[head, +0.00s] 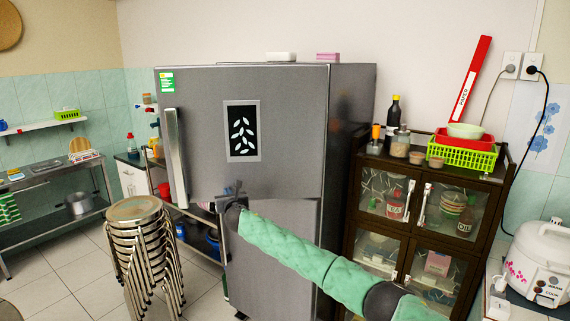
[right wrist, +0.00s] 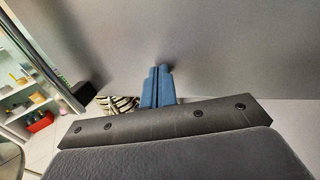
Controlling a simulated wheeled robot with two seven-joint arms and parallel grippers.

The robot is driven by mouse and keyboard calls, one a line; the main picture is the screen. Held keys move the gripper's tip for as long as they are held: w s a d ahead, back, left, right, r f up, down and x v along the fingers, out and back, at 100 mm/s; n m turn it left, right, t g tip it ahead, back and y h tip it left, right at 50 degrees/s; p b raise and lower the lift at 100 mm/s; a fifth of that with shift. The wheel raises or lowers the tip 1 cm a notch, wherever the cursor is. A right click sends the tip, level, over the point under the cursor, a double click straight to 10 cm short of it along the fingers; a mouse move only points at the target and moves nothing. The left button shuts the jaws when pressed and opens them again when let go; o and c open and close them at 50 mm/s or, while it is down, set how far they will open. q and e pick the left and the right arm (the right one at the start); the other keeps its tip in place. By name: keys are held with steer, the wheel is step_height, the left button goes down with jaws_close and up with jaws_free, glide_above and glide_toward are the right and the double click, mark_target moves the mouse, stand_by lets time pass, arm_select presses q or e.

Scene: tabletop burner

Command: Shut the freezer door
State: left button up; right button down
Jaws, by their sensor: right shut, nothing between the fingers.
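The grey freezer door (head: 285,130) is the upper door of a tall steel fridge. It stands ajar, its left edge reaching out past the lower door (head: 270,255). Its long vertical handle (head: 175,158) is at the left, and a black leaf picture is on its front. My right gripper (head: 234,188) is at the door's lower edge, left of the middle. In the right wrist view its blue fingers (right wrist: 157,86) are together and empty, close to the grey door surface (right wrist: 215,45); contact is unclear. My left gripper is not in view.
A stack of round metal stools (head: 135,210) stands left of the fridge. A dark glass-front cabinet (head: 425,200) with a green basket (head: 462,156) stands at the right. A white rice cooker (head: 540,260) is at the right edge. Tiled floor is open at the left.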

mark_target(229, 185)
steer(key=b+x, duration=0.2)
steer(key=d+b+x, duration=0.1)
steer(key=b+x, duration=0.1)
steer(key=x, duration=0.1)
steer(key=shift+w+f, duration=0.15)
steer(key=shift+w, duration=0.25)
steer(key=shift+w+r, duration=0.2)
steer(key=shift+w, duration=0.35)
steer(key=shift+b, duration=0.3)
steer(key=w+b, duration=0.6)
steer(key=b, duration=0.3)
steer(key=shift+w+d, duration=0.3)
steer(key=shift+w+d+r, duration=0.1)
